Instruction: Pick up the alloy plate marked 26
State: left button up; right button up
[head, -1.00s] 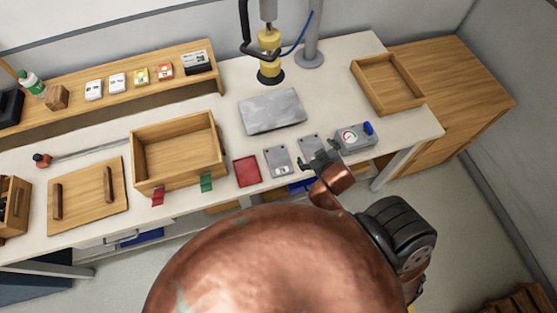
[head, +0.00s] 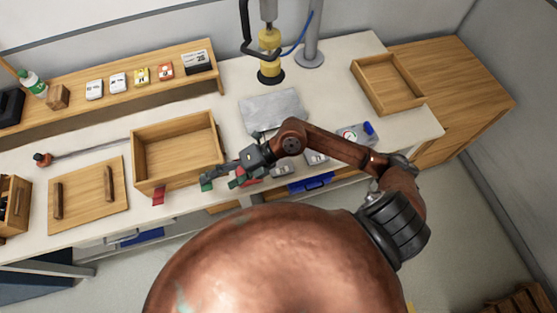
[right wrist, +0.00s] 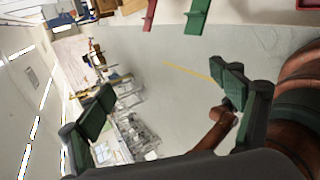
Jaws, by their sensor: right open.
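Two small grey plates lie near the front edge of the bench in the head view. My right arm covers most of them. A bit of the left plate (head: 284,170) and a bit of the right plate (head: 317,157) show below the arm. I cannot read a number on either. My right gripper (head: 220,180) is open and empty, left of both plates, by the bench's front edge near the green tag. In the right wrist view its two fingers (right wrist: 168,105) stand wide apart with nothing between them. My left gripper is not in view.
An open wooden box (head: 178,150) stands left of the gripper. A large grey slab (head: 270,108) lies behind the arm, and a gauge box (head: 367,131) to the right. A wooden tray (head: 387,84) sits at the back right. A red pad is mostly covered by the gripper.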

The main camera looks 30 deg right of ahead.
jog(key=w+d+f+h, duration=0.1)
jog(key=d+f+h, duration=0.2)
jog(key=d, duration=0.4)
jog(key=w+d+f+h, duration=0.1)
jog(key=d+f+h, duration=0.3)
jog(key=d, duration=0.4)
jog(key=w+d+f+m+h, duration=0.1)
jog(key=d+f+h, duration=0.3)
jog(key=d, duration=0.4)
jog(key=shift+w+g+h, duration=0.3)
jog(key=shift+w+h, duration=0.2)
jog(key=shift+w, duration=0.05)
jog(key=f, duration=0.2)
jog(key=w+f, duration=0.1)
jog(key=f, duration=0.2)
jog(key=d+f, duration=0.1)
jog(key=f, duration=0.1)
jog(key=shift+w+f, duration=0.25)
jog(key=shift+w, duration=0.05)
jog(key=shift+c, duration=0.2)
jog(key=c, duration=1.6)
jog(key=shift+r, duration=0.1)
jog(key=shift+c, duration=0.4)
